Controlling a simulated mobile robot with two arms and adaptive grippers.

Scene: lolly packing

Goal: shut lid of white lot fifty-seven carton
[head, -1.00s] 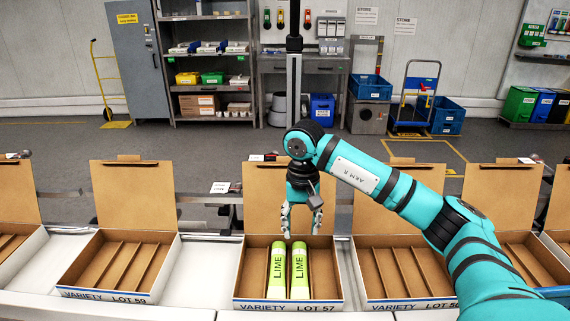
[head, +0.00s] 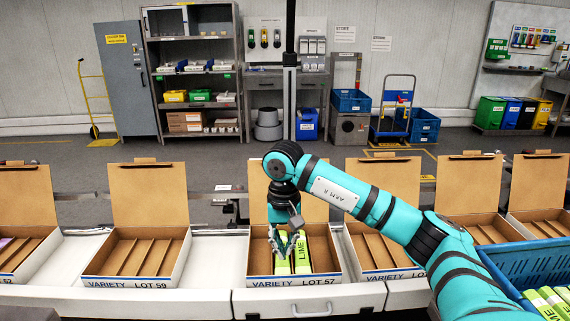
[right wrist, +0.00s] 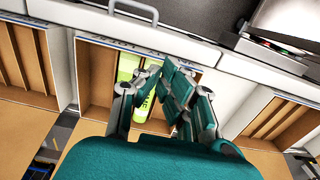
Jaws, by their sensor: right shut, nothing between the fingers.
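The white lot 57 carton (head: 290,281) stands on the bench in front of me, its brown lid (head: 317,211) raised upright at the back. Two green lime tubes (head: 304,254) lie side by side in it; one also shows in the right wrist view (right wrist: 127,67). My right gripper (head: 284,250) is shut and empty, over the carton's inside in front of the lid. It partly hides the left tube and part of the lid. In the right wrist view my gripper (right wrist: 172,82) covers part of the carton. I cannot tell if it touches a tube. My left gripper is out of view.
The lot 59 carton (head: 140,283) stands open to the left, with more open cartons along the row. A blue crate (head: 512,264) holding green tubes is at the lower right, partly behind my right arm. White bench top (head: 218,262) is bare between cartons.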

